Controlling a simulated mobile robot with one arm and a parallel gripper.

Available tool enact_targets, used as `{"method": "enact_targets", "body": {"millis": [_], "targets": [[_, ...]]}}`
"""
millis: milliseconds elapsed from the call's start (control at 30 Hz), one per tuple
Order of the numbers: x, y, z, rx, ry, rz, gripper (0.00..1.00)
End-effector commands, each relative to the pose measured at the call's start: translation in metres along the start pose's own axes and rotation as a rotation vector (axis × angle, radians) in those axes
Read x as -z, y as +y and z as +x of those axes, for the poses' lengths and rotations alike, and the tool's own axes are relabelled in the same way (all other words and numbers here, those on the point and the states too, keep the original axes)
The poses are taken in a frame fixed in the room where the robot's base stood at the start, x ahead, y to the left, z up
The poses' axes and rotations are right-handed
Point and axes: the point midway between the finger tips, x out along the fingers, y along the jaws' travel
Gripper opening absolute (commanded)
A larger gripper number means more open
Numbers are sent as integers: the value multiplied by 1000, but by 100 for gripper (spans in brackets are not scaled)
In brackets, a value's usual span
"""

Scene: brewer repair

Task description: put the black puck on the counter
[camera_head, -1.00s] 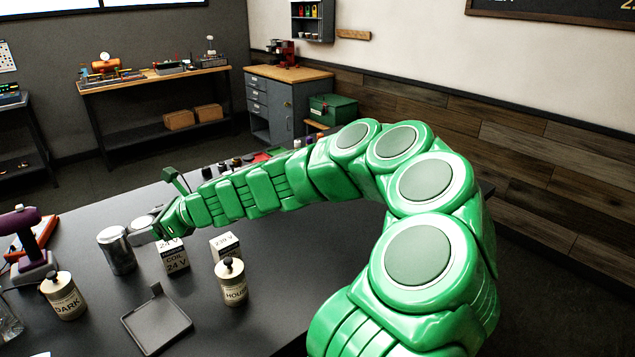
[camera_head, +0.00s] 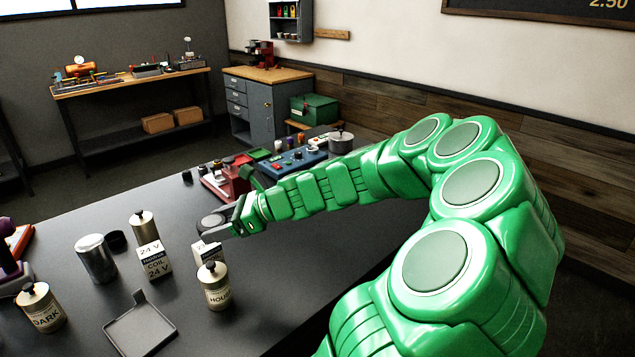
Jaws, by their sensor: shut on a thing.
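My gripper (camera_head: 218,226) is at the end of my green arm, above the dark counter (camera_head: 70,240). It is shut on a dark round, flat thing (camera_head: 209,221), which looks like the black puck. The grey jaws cover part of it. It is just above and behind a white box (camera_head: 203,252), and I cannot tell whether it touches anything below. Another low black round thing (camera_head: 117,240) sits on the counter behind the metal can (camera_head: 95,260); I cannot tell what it is.
A "COIL 24 V" box (camera_head: 155,262), a cream canister (camera_head: 143,224), the "HOUSE" canister (camera_head: 215,288), the "DARK" canister (camera_head: 42,308) and a black tray (camera_head: 141,325) stand nearby. A red device (camera_head: 228,180) and a blue panel (camera_head: 293,160) are farther back. The left rear counter is clear.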

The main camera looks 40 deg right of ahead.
Motion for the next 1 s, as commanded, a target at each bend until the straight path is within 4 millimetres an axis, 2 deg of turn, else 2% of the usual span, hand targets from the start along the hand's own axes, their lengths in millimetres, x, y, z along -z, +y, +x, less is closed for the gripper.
{"method": "enact_targets", "body": {"millis": [33, 467, 1000], "targets": [[5, -1, -10, 6, 1, 3, 30], [34, 10, -86, 10, 2, 4, 30], [64, 46, -174, 25, 0, 12, 30]]}}
